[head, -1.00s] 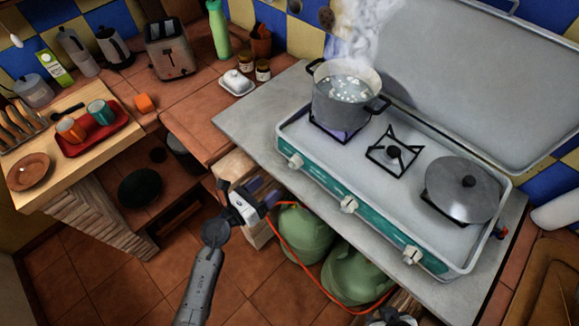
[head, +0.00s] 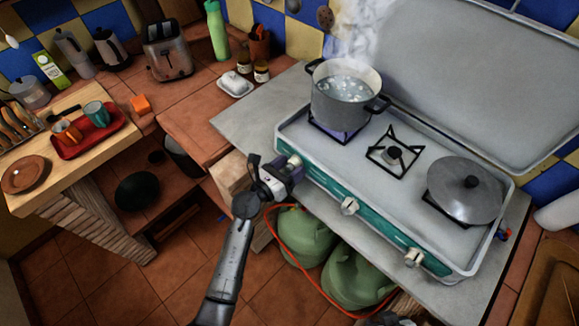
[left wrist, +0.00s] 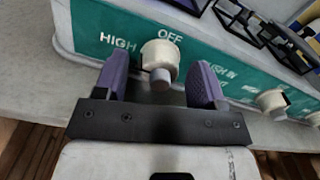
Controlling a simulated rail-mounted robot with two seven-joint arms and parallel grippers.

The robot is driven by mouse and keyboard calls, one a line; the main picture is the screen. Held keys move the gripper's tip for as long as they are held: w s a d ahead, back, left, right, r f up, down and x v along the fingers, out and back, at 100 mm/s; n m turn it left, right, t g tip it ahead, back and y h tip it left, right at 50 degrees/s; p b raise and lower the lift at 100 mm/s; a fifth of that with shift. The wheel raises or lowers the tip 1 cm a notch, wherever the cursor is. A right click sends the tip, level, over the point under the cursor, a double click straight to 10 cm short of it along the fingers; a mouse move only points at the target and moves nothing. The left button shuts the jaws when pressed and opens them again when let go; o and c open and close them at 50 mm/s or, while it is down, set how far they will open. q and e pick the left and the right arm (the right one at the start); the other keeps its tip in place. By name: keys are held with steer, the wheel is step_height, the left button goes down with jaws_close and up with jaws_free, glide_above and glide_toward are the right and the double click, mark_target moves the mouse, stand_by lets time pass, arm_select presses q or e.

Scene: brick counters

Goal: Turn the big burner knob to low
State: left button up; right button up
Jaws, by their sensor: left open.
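The stove's left cream knob (head: 295,160) is on the teal front panel, below the burner with the steaming pot. In the left wrist view this knob (left wrist: 160,56) sits under the word OFF, with HIGH to its left and a grey stub at its lower side. My left gripper (head: 284,174) is open at the knob. In the left wrist view its purple fingers (left wrist: 160,88) stand to either side of the knob, with gaps visible. The knob's exact setting is not clear. Only a bit of my right gripper (head: 388,319) shows at the bottom edge.
The grey pot (head: 345,98) of bubbling water stands over a bluish flame. A middle knob (head: 349,206) and a right knob (head: 413,257) are farther along the panel. A lidded pan (head: 465,195) covers the right burner. Green gas bottles (head: 305,238) and an orange hose are below.

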arm_select(q)
steer(key=c, duration=0.9)
steer(key=shift+r+n+p, duration=0.2)
steer(key=shift+n+p, duration=0.8)
steer(key=shift+p, duration=0.15)
steer(key=n+p, duration=0.4)
steer(key=n, duration=0.2)
steer(key=shift+f+p, duration=0.1)
steer(key=shift+p, duration=0.25)
steer(key=n+p, duration=0.1)
steer(key=n, duration=0.2)
steer(key=shift+p, duration=0.35)
steer(key=shift+f+n+p, duration=0.1)
steer(key=shift+n+p, duration=0.4)
steer(key=shift+n, duration=0.8)
